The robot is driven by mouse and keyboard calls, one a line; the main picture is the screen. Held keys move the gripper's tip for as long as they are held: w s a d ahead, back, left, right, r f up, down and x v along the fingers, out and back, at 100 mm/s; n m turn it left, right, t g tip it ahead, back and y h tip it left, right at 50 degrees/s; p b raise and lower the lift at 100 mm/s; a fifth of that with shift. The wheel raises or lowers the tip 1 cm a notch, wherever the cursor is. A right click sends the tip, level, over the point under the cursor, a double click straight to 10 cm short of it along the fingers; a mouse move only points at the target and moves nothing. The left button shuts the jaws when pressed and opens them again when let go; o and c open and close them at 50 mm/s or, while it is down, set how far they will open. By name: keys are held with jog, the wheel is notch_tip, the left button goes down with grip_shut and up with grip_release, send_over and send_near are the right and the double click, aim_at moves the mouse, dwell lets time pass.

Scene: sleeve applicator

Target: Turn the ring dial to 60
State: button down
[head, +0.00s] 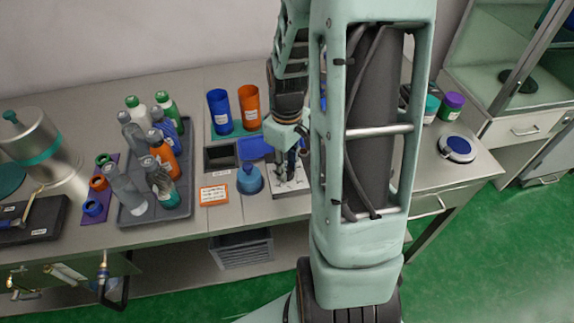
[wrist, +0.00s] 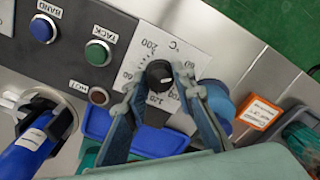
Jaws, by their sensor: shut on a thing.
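A black round dial knob (wrist: 158,76) sits on a white scale plate (wrist: 188,48) marked in °C. The numbers 200, 160 and 120 show around it in the wrist view, partly covered. My gripper (wrist: 160,82) has one finger on each side of the knob and is shut on it. A small pale mark shows on the knob, but its exact reading is too small to tell. In the head view my gripper (head: 288,166) points down over the light panel (head: 291,188), and my arm hides part of that panel.
A blue button (wrist: 42,29) labelled BAND, a green button (wrist: 97,52) labelled TACK and a dark red lamp (wrist: 98,96) labelled HOT are beside the dial. A blue flask (head: 250,180), an orange sign (head: 212,195) and a bottle tray (head: 128,217) stand to the left.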

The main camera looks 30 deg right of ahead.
jog(key=shift+n, duration=0.4)
jog(key=c, duration=1.6)
grip_release()
notch_tip(320, 180, up, 12)
jog(key=shift+r, duration=0.1)
